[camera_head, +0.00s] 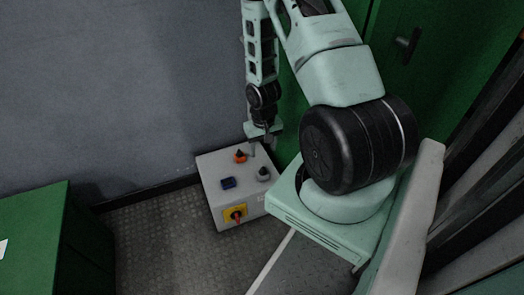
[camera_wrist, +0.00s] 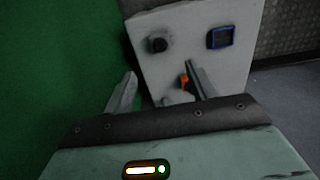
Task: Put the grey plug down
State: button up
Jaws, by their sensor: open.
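A grey plug (camera_head: 263,175) with a dark top sits on the top face of a light grey box (camera_head: 250,205), on its right side. In the wrist view a dark round piece with a paler surround (camera_wrist: 157,45), which appears to be the same plug, shows at the upper left of the box face. My gripper (camera_head: 262,143) is over the far edge of the box. In the wrist view its two fingers (camera_wrist: 160,72) are spread apart, with nothing held between them. The grey plug lies beyond the fingertips, apart from them.
An orange piece with a dark top (camera_head: 240,156) and a blue square fitting (camera_head: 228,183) are also on the box top. The orange piece is partly hidden by the right finger in the wrist view. A yellow and red switch (camera_head: 236,214) is on the front. A green cabinet (camera_head: 410,90) rises behind.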

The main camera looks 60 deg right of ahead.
jog(key=w+a+r+n, duration=0.3)
jog(key=a+r, duration=0.5)
jog(key=a, duration=0.2)
jog(key=w+a+r+n, duration=0.2)
jog(key=a+r+n, duration=0.1)
jog(key=a+r, duration=0.55)
jog(key=s+a+r+n, duration=0.4)
jog(key=s+a+r, duration=0.1)
jog(key=s+a, duration=0.3)
jog(key=s+a+r+n, duration=0.4)
jog(key=s+a+r, duration=0.2)
jog(key=s+a, duration=0.2)
jog(key=a, duration=0.2)
jog(key=shift+s+a+y, duration=0.2)
jog(key=shift+a+y, duration=0.1)
jog(key=shift+a, duration=0.05)
jog(key=shift+r, duration=0.15)
notch_tip(320, 180, up, 39)
jog(key=p, duration=3.9)
